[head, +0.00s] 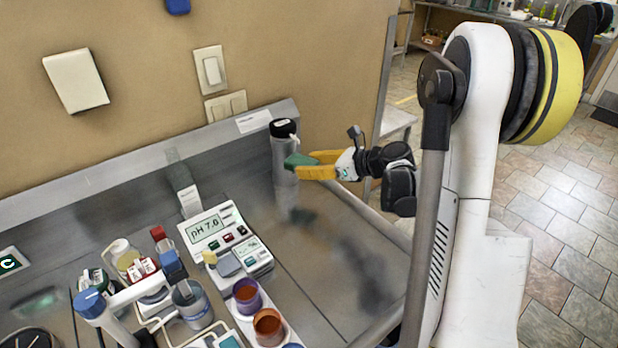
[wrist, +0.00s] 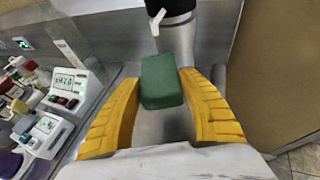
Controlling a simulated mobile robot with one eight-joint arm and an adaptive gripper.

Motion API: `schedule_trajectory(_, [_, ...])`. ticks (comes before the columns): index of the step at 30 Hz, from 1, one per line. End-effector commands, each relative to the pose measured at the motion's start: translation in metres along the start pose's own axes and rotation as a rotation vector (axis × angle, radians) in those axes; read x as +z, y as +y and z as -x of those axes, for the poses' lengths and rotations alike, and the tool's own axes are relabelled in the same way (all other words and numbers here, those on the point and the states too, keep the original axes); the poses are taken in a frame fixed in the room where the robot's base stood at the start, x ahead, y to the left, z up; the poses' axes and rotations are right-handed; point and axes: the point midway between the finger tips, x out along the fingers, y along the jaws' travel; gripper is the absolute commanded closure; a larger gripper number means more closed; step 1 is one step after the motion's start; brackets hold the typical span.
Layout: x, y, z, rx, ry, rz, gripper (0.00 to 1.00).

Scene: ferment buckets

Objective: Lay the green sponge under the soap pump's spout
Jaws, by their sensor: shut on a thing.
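The green sponge (head: 297,161) is a small block between the yellow fingers of my gripper (head: 312,165), held above the steel counter. In the wrist view the sponge (wrist: 161,82) sits between both fingertips of my gripper (wrist: 160,92). The soap pump (head: 284,148) is a steel cylinder with a black top, standing at the back right of the counter. Its white spout (wrist: 156,22) points toward the wrist camera, just above the sponge in that picture. The sponge hides part of the pump's body. I cannot tell whether they touch.
A pH meter (head: 212,228) and a probe holder (head: 187,200) stand left of the pump. Two cups, one purple (head: 247,296), stand in front. Bottles and a blue-capped tube (head: 92,304) crowd the left. The counter (head: 345,250) between meter and right edge is clear.

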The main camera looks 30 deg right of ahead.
Motion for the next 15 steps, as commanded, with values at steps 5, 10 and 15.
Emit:
schedule_trajectory(5, [-0.029,0.000,-0.012,0.000,0.000,0.000,0.67])
schedule_trajectory(10, [-0.031,0.000,-0.012,0.000,0.000,0.000,0.67])
schedule_trajectory(15, [-0.033,0.000,-0.013,0.000,0.000,0.000,0.67])
